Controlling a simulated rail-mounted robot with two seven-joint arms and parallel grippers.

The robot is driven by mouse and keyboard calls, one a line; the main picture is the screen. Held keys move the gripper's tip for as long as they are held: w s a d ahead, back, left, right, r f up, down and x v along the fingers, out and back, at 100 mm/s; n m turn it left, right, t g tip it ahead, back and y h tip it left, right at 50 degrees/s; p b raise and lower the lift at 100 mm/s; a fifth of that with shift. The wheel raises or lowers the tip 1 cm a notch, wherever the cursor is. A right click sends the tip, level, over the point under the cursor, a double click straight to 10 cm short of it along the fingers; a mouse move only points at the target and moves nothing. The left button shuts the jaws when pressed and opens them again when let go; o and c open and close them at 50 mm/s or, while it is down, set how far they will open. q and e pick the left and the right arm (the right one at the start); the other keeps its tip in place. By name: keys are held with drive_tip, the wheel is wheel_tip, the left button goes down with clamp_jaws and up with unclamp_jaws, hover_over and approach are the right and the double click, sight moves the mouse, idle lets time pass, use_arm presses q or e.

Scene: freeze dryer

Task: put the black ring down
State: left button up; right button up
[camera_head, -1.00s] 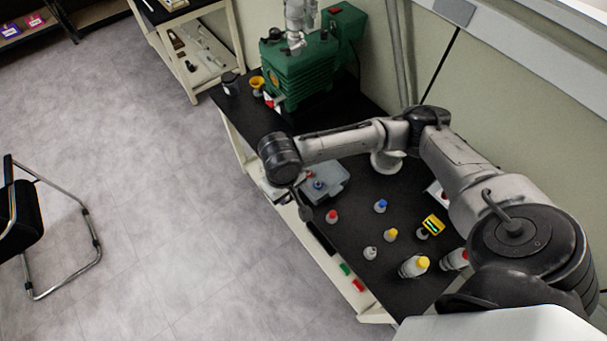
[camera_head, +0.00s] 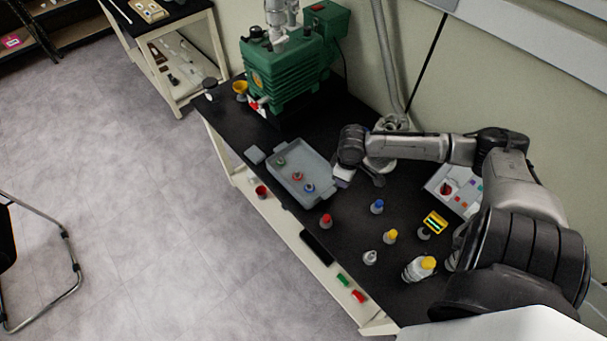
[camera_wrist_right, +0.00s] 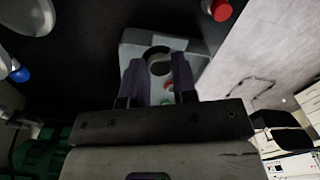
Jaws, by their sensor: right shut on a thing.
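My right gripper (camera_wrist_right: 157,75) is shut on the black ring (camera_wrist_right: 158,60), which shows between its two fingertips in the right wrist view. In the head view the right gripper (camera_head: 357,181) is low over the black bench, just right of the grey tray (camera_head: 322,160); the ring cannot be made out there. In the wrist view the tray (camera_wrist_right: 195,46) lies beyond the fingers. I cannot tell whether the ring touches anything below it. My left gripper is not in view.
The tray holds small green, red and blue pieces (camera_head: 297,176). Red-capped (camera_head: 326,221), blue-capped (camera_head: 377,207) and yellow-capped bottles (camera_head: 390,237) stand nearer on the bench (camera_head: 345,240). A green pump (camera_head: 285,75) stands at the back. A white box (camera_head: 455,190) is at right.

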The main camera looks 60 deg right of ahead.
drive_tip(key=w+d+r+n, duration=0.1)
drive_tip(key=w+d+n, duration=0.1)
drive_tip(key=d+n, duration=0.45)
drive_tip(key=n+b, duration=0.3)
drive_tip(key=n, duration=0.4)
hover_over(312, 166)
wheel_tip(312, 166, down, 6)
drive_tip(key=shift+w+f, duration=0.1)
drive_tip(key=shift+w, duration=0.05)
drive_tip(key=shift+f+n, duration=0.25)
drive_tip(key=shift+f, duration=1.7)
drive_tip(key=shift+f, duration=0.15)
drive_tip(key=o, duration=0.8)
